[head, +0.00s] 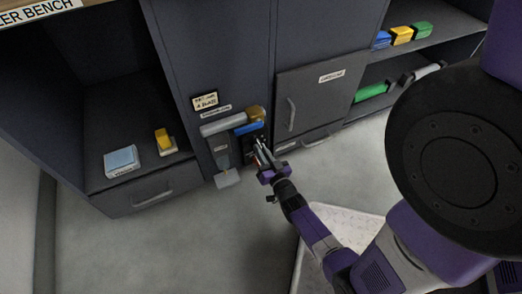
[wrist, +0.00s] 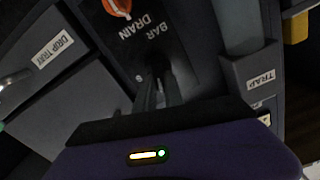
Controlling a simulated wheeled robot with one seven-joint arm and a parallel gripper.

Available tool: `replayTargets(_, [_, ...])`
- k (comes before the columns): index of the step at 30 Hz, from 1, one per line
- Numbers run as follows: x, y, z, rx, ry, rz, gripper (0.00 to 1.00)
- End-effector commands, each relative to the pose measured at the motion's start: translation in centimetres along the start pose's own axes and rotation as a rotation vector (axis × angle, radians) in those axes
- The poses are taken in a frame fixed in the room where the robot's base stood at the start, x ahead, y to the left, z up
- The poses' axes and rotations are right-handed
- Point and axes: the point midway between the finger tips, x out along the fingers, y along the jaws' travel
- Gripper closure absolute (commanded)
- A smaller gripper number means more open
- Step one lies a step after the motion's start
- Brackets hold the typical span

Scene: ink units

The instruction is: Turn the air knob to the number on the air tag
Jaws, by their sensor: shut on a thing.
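A cream tag with dark writing (head: 205,101) is fixed to the cabinet front in the head view. Its writing is too small to read surely. My gripper (head: 262,150) reaches the dark panel below and right of it. In the wrist view my gripper (wrist: 157,90) has its two dark fingers close together against the dark panel (wrist: 185,55), below the upside-down words BAR and DRAIN. The fingers are shut on what seems to be the air knob, which is mostly hidden between them. A small numeral shows just left of the fingers; the dial setting cannot be read.
An orange and white round part (wrist: 117,8) is beside the DRAIN label. A grey holder marked TRAP (wrist: 255,80) is at the right, and a drawer front marked DRIP TRAY (wrist: 60,50) at the left. A blue bar (head: 248,128) sits just above my gripper. The floor (head: 170,245) is clear.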

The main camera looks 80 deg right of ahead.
Motion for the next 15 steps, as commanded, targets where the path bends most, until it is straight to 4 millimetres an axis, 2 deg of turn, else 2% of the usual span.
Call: replayTargets(15, [-0.06, 0.37, 0.21, 0.387, -0.002, -0.001, 1.00])
